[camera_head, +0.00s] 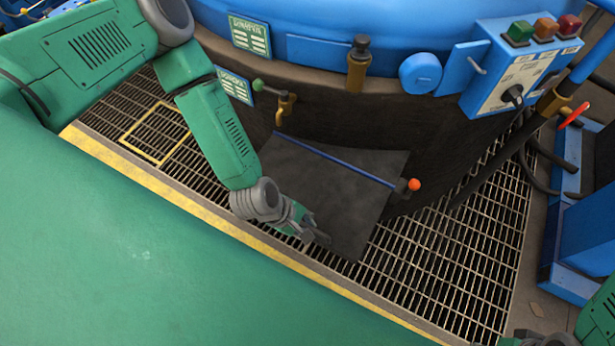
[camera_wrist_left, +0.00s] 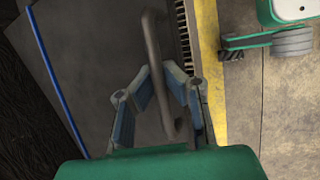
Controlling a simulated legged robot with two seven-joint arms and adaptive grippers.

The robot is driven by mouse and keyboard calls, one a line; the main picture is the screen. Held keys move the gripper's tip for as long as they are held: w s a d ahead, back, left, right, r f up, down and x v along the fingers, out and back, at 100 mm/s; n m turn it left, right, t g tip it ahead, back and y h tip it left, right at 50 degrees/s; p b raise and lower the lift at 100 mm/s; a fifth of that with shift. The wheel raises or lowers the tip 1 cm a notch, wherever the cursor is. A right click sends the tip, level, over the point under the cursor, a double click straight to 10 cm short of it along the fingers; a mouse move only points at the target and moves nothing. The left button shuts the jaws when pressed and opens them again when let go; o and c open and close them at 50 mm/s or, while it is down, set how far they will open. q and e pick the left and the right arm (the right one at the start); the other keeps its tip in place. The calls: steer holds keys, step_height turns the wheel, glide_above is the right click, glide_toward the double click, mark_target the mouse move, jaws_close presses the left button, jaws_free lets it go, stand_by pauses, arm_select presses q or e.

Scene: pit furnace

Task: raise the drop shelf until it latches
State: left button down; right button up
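The drop shelf (camera_head: 350,175) is a dark flat plate hanging at a slant from the furnace side, over the floor grating. A blue rod (camera_head: 335,161) with an orange knob (camera_head: 414,184) runs along its furnace side. My left gripper (camera_head: 318,237) is at the shelf's lower outer edge. In the left wrist view, the shelf (camera_wrist_left: 95,50) carries a grey bar handle (camera_wrist_left: 153,45). The left fingers (camera_wrist_left: 158,80) are bent inward around the handle, with their tips close on both sides. My right gripper (camera_head: 540,339) is only partly visible at the bottom edge; its fingers are unclear.
The blue furnace (camera_head: 330,20) has a dark lower wall behind the shelf. A control box (camera_head: 520,65) with green, orange and red buttons is on its right. Metal grating (camera_head: 450,250) surrounds the shelf, bordered by a yellow edge strip (camera_head: 215,215). Blue equipment (camera_head: 580,240) stands at right.

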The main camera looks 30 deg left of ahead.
arm_select(q)
steer(key=shift+w+r, duration=0.1)
steer(key=shift+r, duration=0.15)
steer(key=c, duration=1.6)
jaws_free()
steer(key=shift+a, duration=0.1)
steer(key=v, duration=1.2)
steer(key=shift+f, duration=0.1)
